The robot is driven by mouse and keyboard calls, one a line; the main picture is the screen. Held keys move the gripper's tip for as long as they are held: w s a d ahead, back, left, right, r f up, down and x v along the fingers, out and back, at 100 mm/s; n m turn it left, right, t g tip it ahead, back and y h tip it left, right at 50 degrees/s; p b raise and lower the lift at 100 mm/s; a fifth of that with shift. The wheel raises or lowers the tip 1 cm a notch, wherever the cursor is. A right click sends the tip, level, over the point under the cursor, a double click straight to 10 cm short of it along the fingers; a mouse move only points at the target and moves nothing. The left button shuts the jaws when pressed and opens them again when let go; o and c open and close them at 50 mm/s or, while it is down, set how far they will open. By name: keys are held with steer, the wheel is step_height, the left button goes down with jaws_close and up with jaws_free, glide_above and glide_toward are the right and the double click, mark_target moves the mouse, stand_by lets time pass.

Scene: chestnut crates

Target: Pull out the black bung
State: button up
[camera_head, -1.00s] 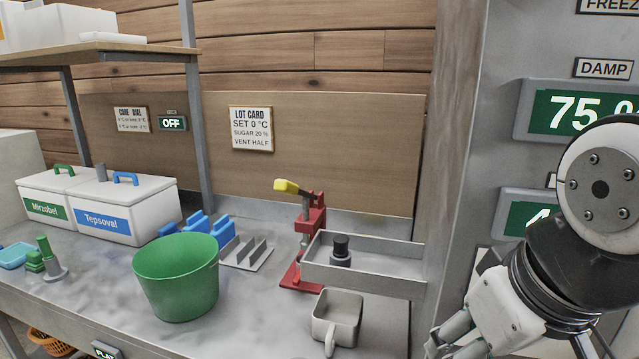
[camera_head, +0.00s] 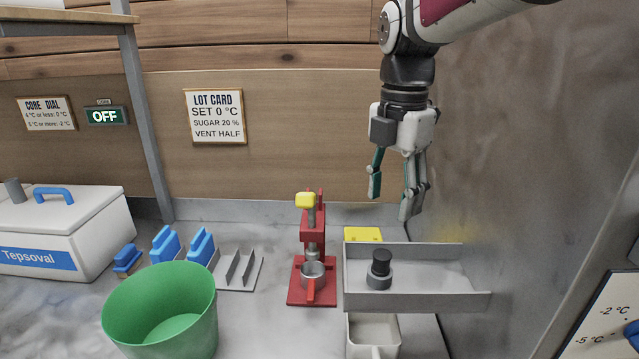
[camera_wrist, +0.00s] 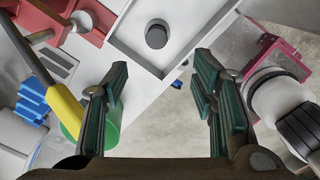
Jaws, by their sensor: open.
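The black bung (camera_head: 381,262) sits upright in a grey round collar inside a shallow grey tray (camera_head: 420,301). In the wrist view the bung (camera_wrist: 156,34) shows from above, beyond my fingertips and a little left of the middle. My gripper (camera_head: 394,190) is open and empty. It points down, well above the tray and slightly to the right of the bung. In the wrist view its green-padded fingers (camera_wrist: 160,80) stand wide apart with nothing between them.
A red press (camera_head: 312,262) with a yellow handle stands just left of the tray. A green bucket (camera_head: 160,312) stands front left. A grey wall (camera_head: 530,170) rises close on the right.

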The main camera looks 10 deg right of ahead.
mark_target(383, 255)
steer(key=shift+n, duration=0.6)
steer(key=f, duration=1.4)
steer(key=shift+w, duration=0.4)
steer(key=shift+c, duration=0.2)
jaws_close()
steer(key=shift+r+p, duration=0.6)
steer(key=shift+p, duration=0.05)
